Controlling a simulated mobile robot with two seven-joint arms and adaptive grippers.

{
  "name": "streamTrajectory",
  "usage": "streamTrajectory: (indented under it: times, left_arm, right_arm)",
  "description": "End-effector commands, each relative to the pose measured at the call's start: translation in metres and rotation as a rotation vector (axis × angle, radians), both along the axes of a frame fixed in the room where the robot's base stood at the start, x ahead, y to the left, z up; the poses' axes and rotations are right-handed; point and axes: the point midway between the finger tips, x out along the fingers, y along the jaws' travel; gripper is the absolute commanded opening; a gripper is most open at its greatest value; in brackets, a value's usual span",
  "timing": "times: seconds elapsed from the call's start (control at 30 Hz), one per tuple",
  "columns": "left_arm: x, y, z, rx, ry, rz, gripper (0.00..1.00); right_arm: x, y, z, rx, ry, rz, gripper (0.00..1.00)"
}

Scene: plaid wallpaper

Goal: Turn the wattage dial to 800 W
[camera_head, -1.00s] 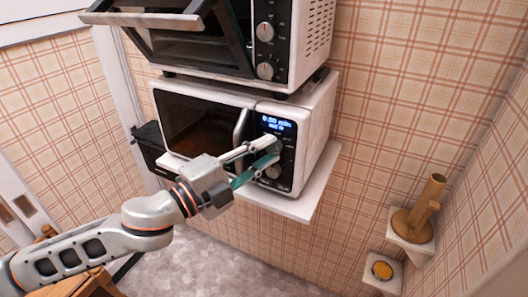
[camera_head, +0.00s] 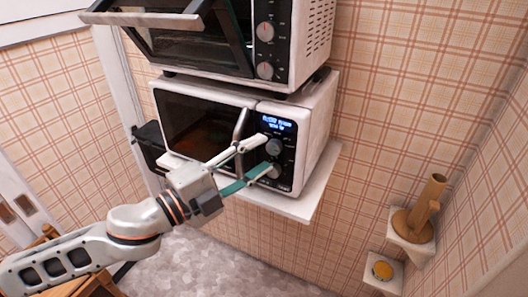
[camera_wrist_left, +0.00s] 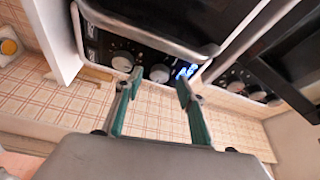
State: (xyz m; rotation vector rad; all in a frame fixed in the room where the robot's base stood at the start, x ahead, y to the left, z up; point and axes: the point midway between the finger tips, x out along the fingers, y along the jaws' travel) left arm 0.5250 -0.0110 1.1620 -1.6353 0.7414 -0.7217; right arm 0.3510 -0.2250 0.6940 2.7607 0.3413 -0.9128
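The white microwave (camera_head: 318,130) has a black panel with a lit blue display (camera_head: 277,124), whose digits are too blurred to read. Below it are an upper dial (camera_head: 274,147) and a lower dial (camera_head: 273,170); I cannot read which sets wattage. My left gripper (camera_head: 257,157) is open in front of the panel, its fingers spread around the upper dial's height and apparently clear of it. In the left wrist view the open fingers (camera_wrist_left: 158,84) frame the upper dial (camera_wrist_left: 160,73), with the lower dial (camera_wrist_left: 122,64) beside it. My right gripper is not in view.
The microwave stands on a white shelf (camera_head: 290,206). A toaster oven (camera_head: 312,45) with its door tilted open sits above it. A wooden object (camera_head: 424,205) and a yellow-topped item (camera_head: 383,269) rest on small shelves at right.

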Motion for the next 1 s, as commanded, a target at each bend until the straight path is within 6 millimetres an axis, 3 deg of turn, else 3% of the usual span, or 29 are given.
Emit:
streamTrajectory:
  times: [0.2,0.4,0.63,1.0]
  left_arm:
    - [-0.029,0.038,-0.005,0.003,0.004,0.002,0.39]
    - [-0.049,0.063,-0.007,0.001,0.002,0.001,0.39]
    - [-0.058,0.074,-0.007,0.001,0.000,-0.001,0.39]
    - [-0.059,0.075,-0.006,0.000,-0.001,-0.002,0.39]
  right_arm:
    - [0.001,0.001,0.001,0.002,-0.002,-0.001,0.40]
    - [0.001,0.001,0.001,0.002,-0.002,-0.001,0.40]
    - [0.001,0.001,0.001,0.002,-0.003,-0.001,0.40]
    - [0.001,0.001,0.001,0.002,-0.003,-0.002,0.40]
